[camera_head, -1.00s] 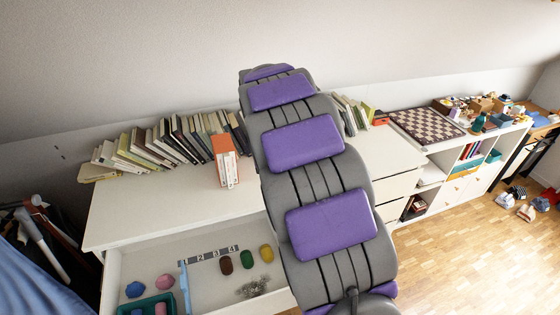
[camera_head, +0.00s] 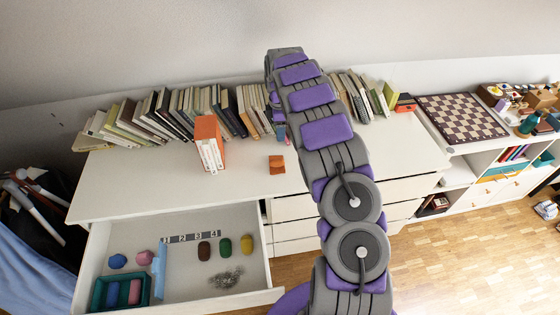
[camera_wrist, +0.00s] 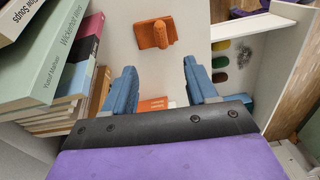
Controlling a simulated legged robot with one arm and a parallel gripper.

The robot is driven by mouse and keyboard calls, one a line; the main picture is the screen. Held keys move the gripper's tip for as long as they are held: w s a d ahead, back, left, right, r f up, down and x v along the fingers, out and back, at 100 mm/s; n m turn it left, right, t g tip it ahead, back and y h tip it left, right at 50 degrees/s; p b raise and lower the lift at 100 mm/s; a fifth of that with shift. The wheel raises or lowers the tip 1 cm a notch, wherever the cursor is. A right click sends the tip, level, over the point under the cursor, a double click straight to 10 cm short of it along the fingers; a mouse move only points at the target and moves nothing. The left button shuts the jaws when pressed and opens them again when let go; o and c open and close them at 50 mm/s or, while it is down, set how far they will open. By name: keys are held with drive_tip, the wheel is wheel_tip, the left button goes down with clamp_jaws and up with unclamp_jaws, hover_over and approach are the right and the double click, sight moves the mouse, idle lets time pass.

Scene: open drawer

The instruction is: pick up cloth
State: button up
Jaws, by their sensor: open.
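A small orange piece (camera_head: 277,164) with a rolled part on it lies on the white dresser top, right of an orange-and-white book. It may be the cloth; its material is not clear. In the wrist view the orange piece (camera_wrist: 154,33) lies ahead of my gripper (camera_wrist: 161,84), apart from the fingers. The two blue fingers are spread, with nothing held between them. In the head view my arm hides most of the gripper. Light blue fabric (camera_head: 35,270) hangs at the lower left, far from the gripper.
Books (camera_head: 190,108) line the back of the dresser (camera_head: 150,185). The orange-and-white book (camera_head: 209,143) stands upright near the gripper. The open drawer (camera_head: 195,298) holds a green tray (camera_head: 98,296), a blue strip (camera_head: 159,272) and several small coloured pieces. A chessboard (camera_head: 462,118) lies right.

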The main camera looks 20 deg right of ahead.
drive_tip(key=b, duration=0.1)
hover_over(277, 161)
wheel_tip(277, 161, down, 6)
drive_tip(key=f, duration=0.3)
drive_tip(key=f+b, duration=0.1)
drive_tip(key=shift+s+d+f, duration=0.1)
drive_tip(key=shift+d+f, duration=0.5)
drive_tip(key=shift+f, duration=0.25)
drive_tip(key=f, duration=0.1)
drive_tip(key=a+f+b, duration=0.1)
drive_tip(key=f, duration=0.2)
drive_tip(key=shift+w+a+f+b, duration=0.25)
drive_tip(key=shift+a+f+b, duration=0.05)
drive_tip(key=shift+a+b, duration=0.1)
drive_tip(key=shift+d, duration=0.4)
drive_tip(key=shift+c, duration=0.3)
drive_tip(key=shift+d, duration=0.1)
drive_tip(key=c, duration=0.3)
drive_tip(key=shift+a, duration=0.3)
clamp_jaws()
drive_tip(key=shift+d, duration=0.1)
